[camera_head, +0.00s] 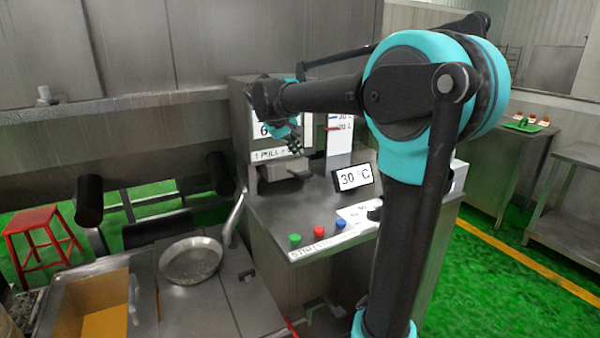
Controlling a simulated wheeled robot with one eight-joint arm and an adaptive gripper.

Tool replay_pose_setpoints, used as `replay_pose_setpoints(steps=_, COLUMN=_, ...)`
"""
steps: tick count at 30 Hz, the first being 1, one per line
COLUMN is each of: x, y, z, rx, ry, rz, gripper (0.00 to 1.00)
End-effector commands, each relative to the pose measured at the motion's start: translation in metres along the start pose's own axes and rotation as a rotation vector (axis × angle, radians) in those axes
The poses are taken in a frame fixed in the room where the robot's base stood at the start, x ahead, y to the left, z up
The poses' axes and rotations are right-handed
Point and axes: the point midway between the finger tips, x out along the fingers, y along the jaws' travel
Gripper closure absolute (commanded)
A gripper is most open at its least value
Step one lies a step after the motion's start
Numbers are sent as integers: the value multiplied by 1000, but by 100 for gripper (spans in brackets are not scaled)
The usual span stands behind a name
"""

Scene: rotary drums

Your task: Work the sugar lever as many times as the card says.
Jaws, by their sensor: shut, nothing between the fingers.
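A grey steel dispenser (240,118) stands on the steel counter, with a white panel on its front. The panel shows a large figure beginning with 6, and a label (268,154) below reads "1 PULL", its end hidden. My gripper (294,146) is shut and empty, close in front of the panel's right side. I cannot tell whether it touches anything. The sugar lever cannot be made out; my arm and gripper cover part of the dispenser. A tilted card (353,178) reads "30 °C". A white scale (341,140) behind it has marks near 30 and 20 L.
Green (295,239), red (318,232) and blue (340,225) buttons sit along the counter's front edge. A round metal pan (191,261) and an open bin (92,305) are at lower left. A red stool (33,230) stands at far left. Green floor is free at right.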

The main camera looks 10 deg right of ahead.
Motion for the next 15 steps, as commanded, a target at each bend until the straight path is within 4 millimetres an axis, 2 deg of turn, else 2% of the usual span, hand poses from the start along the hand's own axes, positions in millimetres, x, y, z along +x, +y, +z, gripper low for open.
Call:
replay_pose_setpoints(steps=7, x=19, y=-14, z=14, rx=0, ry=0, rz=0, gripper=100)
replay_pose_setpoints(steps=15, x=25, y=-18, z=19, rx=0, ry=0, rz=0, gripper=100)
